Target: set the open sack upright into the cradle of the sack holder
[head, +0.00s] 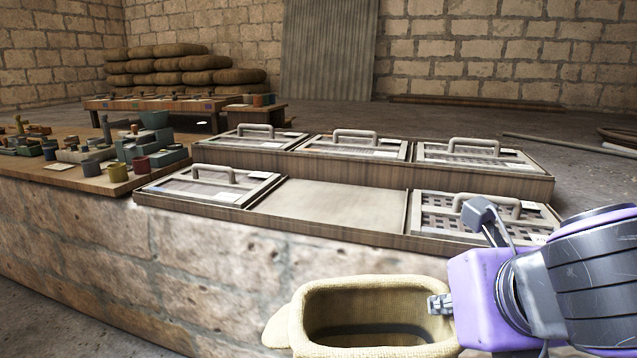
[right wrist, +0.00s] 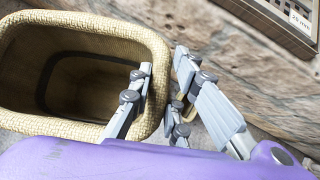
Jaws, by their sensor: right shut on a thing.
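The open sack (head: 308,315) is a tan woven bag with a thick rim, at the bottom of the head view in front of the stone counter. Its mouth faces up and a dark band shows inside. My right gripper (head: 440,304) is shut on the right side of the sack's rim. In the right wrist view, one finger of the gripper (right wrist: 162,75) is inside the mouth and the other outside the wall of the sack (right wrist: 100,25). The sack's lower part is out of view. I cannot make out the sack holder or its cradle. My left gripper is not in view.
The stone counter (head: 200,265) bears a wooden tray (head: 335,205) of lidded boxes with one bare compartment. Small pots and blocks (head: 90,155) stand on a board at the left. Filled sacks (head: 180,68) are stacked at the back. Open floor lies behind the counter.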

